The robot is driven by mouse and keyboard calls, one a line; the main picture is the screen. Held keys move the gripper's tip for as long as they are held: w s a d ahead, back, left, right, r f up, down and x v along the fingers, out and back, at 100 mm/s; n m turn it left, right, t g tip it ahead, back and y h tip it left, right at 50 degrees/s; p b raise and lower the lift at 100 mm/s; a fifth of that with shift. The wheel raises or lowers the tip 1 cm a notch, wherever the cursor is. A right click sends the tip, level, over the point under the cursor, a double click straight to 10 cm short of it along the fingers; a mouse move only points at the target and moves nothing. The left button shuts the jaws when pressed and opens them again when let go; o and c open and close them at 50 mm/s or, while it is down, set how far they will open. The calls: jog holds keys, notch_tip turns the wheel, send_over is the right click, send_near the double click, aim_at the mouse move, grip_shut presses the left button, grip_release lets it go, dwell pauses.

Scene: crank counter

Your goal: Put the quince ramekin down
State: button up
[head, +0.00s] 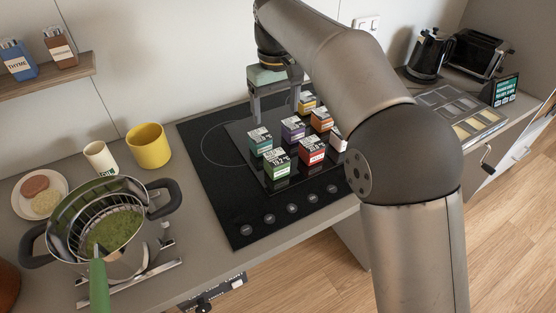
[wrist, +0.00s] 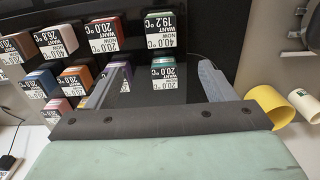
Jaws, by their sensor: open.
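Several small block-like ramekins with white temperature labels stand on a dark raised plate (head: 236,131) on the hob. I cannot read a quince name on any of them. One yellow ramekin (head: 307,104) stands at the back of the group. A teal one (head: 260,143) and a green one (head: 277,164) are on the left side. My gripper (head: 275,108) is open and empty above the back left of the plate. In the wrist view the teal ramekin (wrist: 163,78) shows between the fingers, farther out, not held. My arm hides part of the group.
A black hob (head: 222,195) has knobs along its front. Left of it are a yellow pot (head: 148,147), a white cup (head: 100,158), a plate (head: 62,207) and a large pot (head: 120,262). A sectioned tray (head: 455,112) lies at the right. The plate's back-left part is clear.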

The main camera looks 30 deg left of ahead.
aim_at(277, 157)
notch_tip(277, 157, down, 12)
jog(key=shift+f, duration=0.1)
jog(key=f, duration=0.1)
jog(key=f+p, duration=0.1)
jog(key=f, duration=0.2)
jog(key=shift+s+d, duration=0.3)
jog(key=shift+f, duration=0.55)
jog(key=c, duration=1.3)
jog(key=shift+r, duration=0.1)
